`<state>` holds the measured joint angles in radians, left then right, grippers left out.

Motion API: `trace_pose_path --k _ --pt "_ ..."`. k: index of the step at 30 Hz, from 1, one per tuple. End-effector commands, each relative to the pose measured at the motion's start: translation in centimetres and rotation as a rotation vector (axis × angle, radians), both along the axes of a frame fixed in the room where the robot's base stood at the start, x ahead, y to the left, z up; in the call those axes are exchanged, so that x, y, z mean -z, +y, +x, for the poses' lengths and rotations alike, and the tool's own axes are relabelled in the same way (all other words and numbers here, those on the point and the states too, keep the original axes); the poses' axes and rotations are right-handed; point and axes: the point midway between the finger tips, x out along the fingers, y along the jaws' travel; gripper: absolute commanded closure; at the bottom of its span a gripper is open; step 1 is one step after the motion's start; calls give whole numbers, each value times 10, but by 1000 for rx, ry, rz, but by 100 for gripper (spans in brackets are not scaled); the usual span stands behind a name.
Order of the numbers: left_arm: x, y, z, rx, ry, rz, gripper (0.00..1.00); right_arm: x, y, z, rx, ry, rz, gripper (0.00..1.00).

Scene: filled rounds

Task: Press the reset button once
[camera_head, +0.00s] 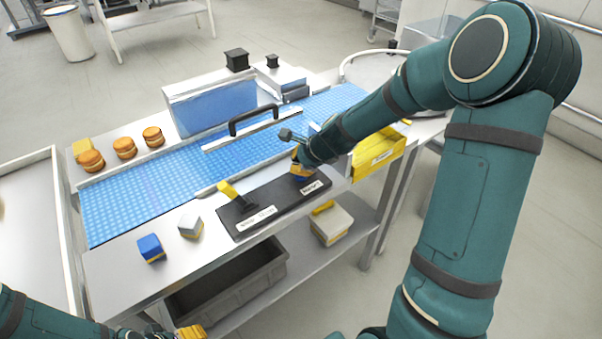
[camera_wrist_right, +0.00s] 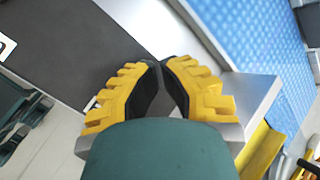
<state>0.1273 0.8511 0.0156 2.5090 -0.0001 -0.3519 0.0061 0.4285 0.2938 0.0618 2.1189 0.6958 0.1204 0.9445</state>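The black control panel (camera_head: 272,205) lies on the near edge of the table, with a yellow lever (camera_head: 231,194) and a white label at its left part and another white label (camera_head: 311,187) at its right part. My right gripper (camera_head: 300,175) is low over the right end of the panel, behind that label. In the right wrist view my right gripper (camera_wrist_right: 161,66) has its fingertips together, with nothing seen between them, in front of the dark panel (camera_wrist_right: 75,50). No reset button shows; the gripper may hide it. My left gripper (camera_head: 190,332) is partly cut off at the bottom edge.
A blue conveyor belt (camera_head: 140,190) with a black-handled guard (camera_head: 253,119) runs behind the panel. A yellow bin (camera_head: 378,158) is at the right; several orange rounds sit at the far left.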

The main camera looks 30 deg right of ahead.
Motion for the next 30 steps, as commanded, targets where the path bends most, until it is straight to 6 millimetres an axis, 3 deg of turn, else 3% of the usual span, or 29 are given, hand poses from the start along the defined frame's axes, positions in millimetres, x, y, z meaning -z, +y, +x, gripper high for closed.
trace_pose_path --k 30 --pt "-17 0 0 0 0 0 29 -18 0 0 1 1 0 100"
